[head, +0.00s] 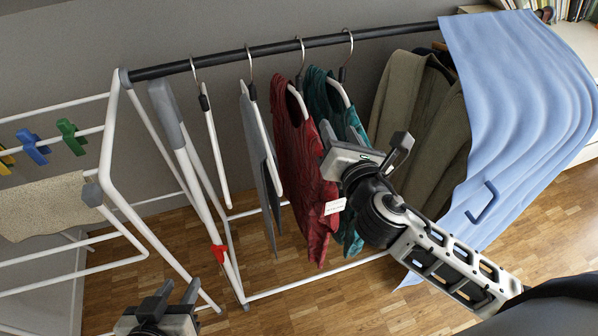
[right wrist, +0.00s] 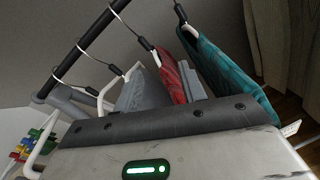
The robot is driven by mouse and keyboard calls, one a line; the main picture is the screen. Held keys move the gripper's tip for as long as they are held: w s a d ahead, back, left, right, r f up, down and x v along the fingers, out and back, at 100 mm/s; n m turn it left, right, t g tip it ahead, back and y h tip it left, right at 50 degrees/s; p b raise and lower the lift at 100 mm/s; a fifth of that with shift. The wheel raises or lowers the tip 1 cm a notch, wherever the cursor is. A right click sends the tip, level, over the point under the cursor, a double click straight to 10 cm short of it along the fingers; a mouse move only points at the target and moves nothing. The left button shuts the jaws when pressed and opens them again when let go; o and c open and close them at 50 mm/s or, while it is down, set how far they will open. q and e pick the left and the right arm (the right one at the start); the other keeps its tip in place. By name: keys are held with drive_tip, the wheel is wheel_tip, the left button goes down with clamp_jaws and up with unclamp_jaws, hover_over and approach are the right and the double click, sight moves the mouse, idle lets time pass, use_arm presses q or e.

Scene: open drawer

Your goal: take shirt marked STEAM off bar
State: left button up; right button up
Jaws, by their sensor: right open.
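Garments hang from a dark bar (head: 270,48): a grey one (head: 258,150), a red shirt (head: 300,160) and a teal shirt (head: 320,100), each on a hanger with a metal hook. A white tag (head: 335,206) shows at the red shirt's right edge; its writing is too small to read, so I cannot tell which shirt is marked STEAM. My right gripper (head: 378,155) is open and empty, in front of the teal and red shirts, hiding part of them. The right wrist view shows the red shirt (right wrist: 172,78) and teal shirt (right wrist: 225,75) beyond the gripper. My left gripper (head: 172,296) looks open and empty at the bottom left.
An empty hanger (head: 215,140) hangs left of the grey garment. Beige-brown jackets (head: 410,110) and a blue cloth (head: 520,90) are at right. A white drying rack (head: 110,150) with colored pegs and a red clip (head: 218,253) stand left. Wooden floor lies below.

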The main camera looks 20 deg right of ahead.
drive_tip(key=w+a+r+n+t+y, duration=0.1)
drive_tip(key=w+a+r+n+y, duration=0.1)
drive_tip(key=n, duration=0.4)
approach(300, 76)
drive_tip(key=w, duration=0.3)
drive_tip(key=shift+a+r, duration=0.1)
drive_tip(key=shift+a, duration=0.1)
drive_tip(key=shift+w+f+b, duration=0.2)
drive_tip(key=shift+w+b, duration=0.15)
drive_tip(key=shift+w, duration=2.55)
clamp_jaws()
